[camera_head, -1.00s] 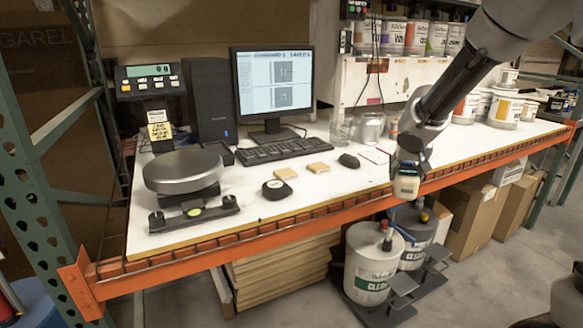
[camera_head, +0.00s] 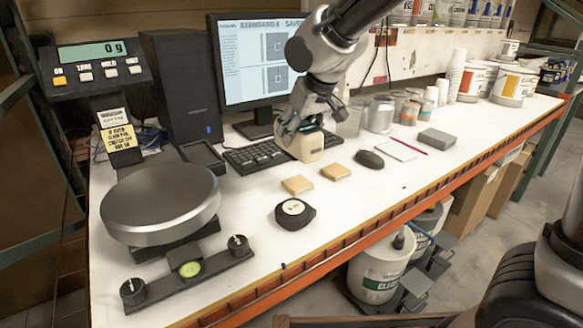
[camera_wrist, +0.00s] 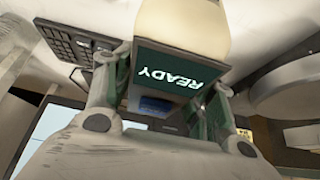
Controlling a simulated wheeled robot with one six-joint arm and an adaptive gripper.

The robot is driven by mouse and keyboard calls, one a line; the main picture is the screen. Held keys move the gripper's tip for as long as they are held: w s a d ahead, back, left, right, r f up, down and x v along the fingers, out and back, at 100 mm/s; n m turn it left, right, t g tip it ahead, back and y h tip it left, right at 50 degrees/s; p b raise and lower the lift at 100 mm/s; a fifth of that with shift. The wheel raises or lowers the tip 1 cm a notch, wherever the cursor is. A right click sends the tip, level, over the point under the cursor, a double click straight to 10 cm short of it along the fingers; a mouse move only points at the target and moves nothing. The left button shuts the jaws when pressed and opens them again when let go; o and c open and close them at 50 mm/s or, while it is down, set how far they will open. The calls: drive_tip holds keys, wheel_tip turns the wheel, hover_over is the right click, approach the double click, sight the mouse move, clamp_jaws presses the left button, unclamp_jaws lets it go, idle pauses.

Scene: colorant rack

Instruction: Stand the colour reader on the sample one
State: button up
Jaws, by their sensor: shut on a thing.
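My gripper (camera_head: 304,126) is shut on the colour reader (camera_head: 308,147), a cream, rounded block held above the bench near the keyboard's right end. In the wrist view, the colour reader (camera_wrist: 180,30) sits between the fingers (camera_wrist: 165,100), its dark green screen reading READY. Two small tan sample tiles lie flat on the white bench below and in front: a left tile (camera_head: 297,185) and a right tile (camera_head: 335,172). The reader is apart from both. I cannot tell which tile is sample one.
The scale's round pan (camera_head: 162,200) is left; the keyboard (camera_head: 257,155) and monitor (camera_head: 262,65) are behind. A mouse (camera_head: 369,159), paper (camera_head: 402,150) and grey block (camera_head: 437,138) lie right.

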wheel_tip(320, 180, down, 8)
drive_tip(key=shift+f, duration=0.1)
idle(0.4)
drive_tip(key=o, duration=1.5)
drive_tip(key=shift+f, duration=0.1)
